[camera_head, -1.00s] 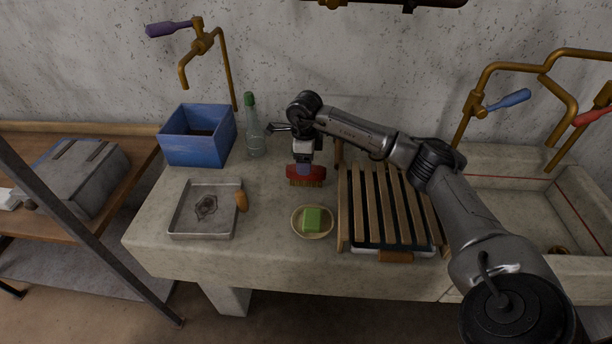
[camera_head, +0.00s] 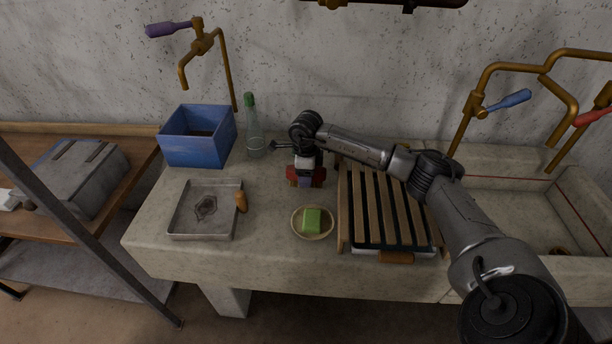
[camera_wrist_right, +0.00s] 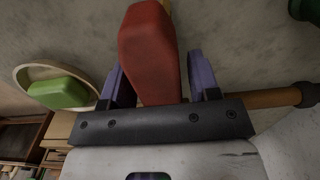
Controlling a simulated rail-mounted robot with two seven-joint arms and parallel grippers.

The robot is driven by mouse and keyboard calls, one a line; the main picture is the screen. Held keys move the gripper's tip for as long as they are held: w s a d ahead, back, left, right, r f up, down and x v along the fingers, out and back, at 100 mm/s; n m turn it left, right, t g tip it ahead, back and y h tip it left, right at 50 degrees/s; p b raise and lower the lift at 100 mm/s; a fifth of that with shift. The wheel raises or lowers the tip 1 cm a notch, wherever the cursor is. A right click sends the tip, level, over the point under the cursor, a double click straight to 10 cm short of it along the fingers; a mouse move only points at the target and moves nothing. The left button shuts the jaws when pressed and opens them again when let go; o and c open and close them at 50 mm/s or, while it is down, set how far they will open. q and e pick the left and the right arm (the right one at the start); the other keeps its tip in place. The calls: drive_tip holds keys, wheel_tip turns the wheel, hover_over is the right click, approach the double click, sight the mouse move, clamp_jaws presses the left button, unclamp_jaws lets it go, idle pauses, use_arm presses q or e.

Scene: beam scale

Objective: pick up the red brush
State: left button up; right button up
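The red brush (camera_head: 320,177) is on the stone counter, left of the slatted rack. In the head view my right gripper (camera_head: 305,181) is directly over it and hides its middle. In the right wrist view the red brush (camera_wrist_right: 148,50) lies between the two purple fingers of my right gripper (camera_wrist_right: 160,85). The fingers are apart, with small gaps between them and the brush sides. The brush's underside is hidden. My left gripper is not in view.
A soap dish (camera_head: 297,229) with green soap (camera_head: 312,220) is in front of the brush. The slatted rack (camera_head: 384,205) stands close on the right. A glass bottle (camera_head: 254,137), blue box (camera_head: 196,153) and metal tray (camera_head: 177,221) are on the left.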

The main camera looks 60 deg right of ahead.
drive_tip(key=c, duration=0.8)
drive_tip(key=shift+c, duration=0.2)
wheel_tip(320, 180, up, 10)
drive_tip(key=shift+r+p, duration=0.1)
drive_tip(key=shift+p, duration=0.3)
